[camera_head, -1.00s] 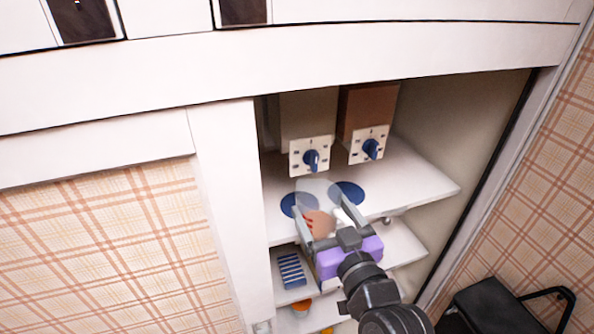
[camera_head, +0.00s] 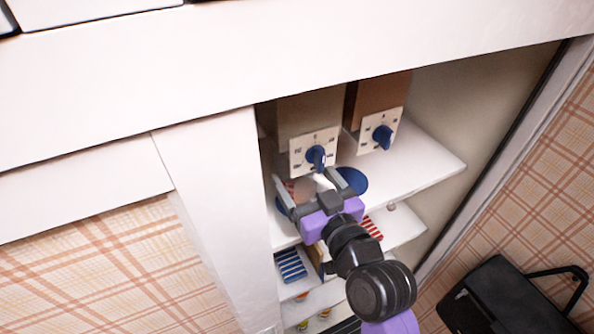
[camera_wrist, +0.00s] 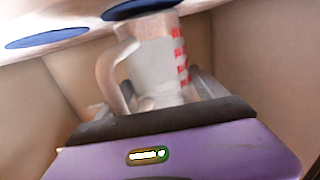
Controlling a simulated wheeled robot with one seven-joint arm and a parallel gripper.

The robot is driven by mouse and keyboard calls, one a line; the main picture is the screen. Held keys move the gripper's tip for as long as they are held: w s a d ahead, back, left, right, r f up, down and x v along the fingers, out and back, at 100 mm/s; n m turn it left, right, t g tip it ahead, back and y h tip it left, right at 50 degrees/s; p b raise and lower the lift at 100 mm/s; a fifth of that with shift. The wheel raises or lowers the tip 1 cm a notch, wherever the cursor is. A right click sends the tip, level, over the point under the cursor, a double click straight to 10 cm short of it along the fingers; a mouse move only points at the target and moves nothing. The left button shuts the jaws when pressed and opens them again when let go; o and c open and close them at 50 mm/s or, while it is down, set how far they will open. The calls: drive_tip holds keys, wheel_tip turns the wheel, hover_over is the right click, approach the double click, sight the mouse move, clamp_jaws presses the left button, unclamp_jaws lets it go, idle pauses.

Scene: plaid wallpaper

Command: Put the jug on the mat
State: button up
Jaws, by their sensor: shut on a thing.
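The jug (camera_wrist: 152,65) is pale and see-through, with a handle on its left and red marks on its right in the wrist view. My gripper (camera_head: 315,188) is shut on the jug, which shows partly between the fingers in the head view (camera_head: 304,187). Two round blue mats lie on the upper shelf. The right mat shows behind my gripper in the head view (camera_head: 353,179); the left one is mostly hidden there. Both show in the wrist view, one (camera_wrist: 140,9) behind the jug's top end and one apart at the left (camera_wrist: 47,39). Contact cannot be told.
Two dispensers with blue knobs, left (camera_head: 313,153) and right (camera_head: 381,132), hang above the upper shelf (camera_head: 425,165). A blue-striped item (camera_head: 291,265) and a red-striped item (camera_head: 372,228) sit below. The cabinet's side post (camera_head: 215,190) stands left; a black bin-like object (camera_head: 505,305) stands right.

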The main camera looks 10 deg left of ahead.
drive_tip(key=shift+s+d+f, duration=0.15)
drive_tip(key=shift+f, duration=0.1)
drive_tip(key=shift+f, duration=0.1)
drive_tip(key=o, duration=1.5)
drive_tip(key=b+v, duration=0.2)
drive_tip(key=v, duration=0.9)
drive_tip(key=shift+s+d, duration=0.25)
drive_tip(key=shift+s, duration=0.1)
